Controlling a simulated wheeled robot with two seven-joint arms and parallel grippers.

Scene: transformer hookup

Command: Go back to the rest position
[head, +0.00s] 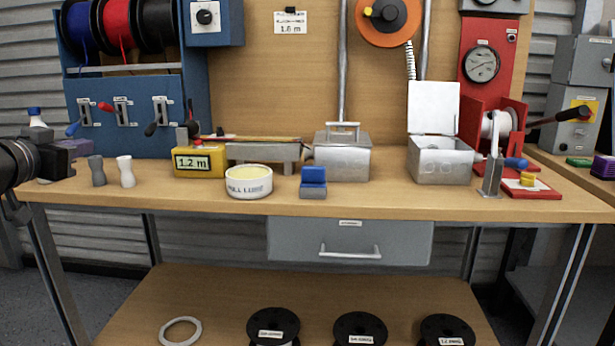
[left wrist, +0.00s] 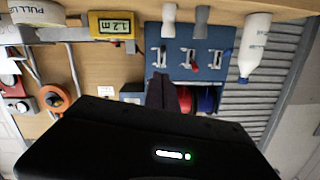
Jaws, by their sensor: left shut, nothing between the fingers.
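My left gripper (head: 76,148) comes in at the left edge of the head view, over the left end of the workbench (head: 400,204). Its fingers are together with nothing between them. In the left wrist view its dark shut fingers (left wrist: 160,90) point toward the blue panel, and the view is upside down. The grey holder (head: 97,170) and white holder (head: 125,171) stand on the bench close to its right, apart from it. My right gripper is in neither view.
A white bottle with a blue cap (left wrist: 255,42) stands near the left gripper. Along the bench are a yellow 1.2 m box (head: 198,162), a round pull lube tub (head: 248,182), a blue block (head: 313,182), and an open metal box (head: 440,160). The front strip is mostly clear.

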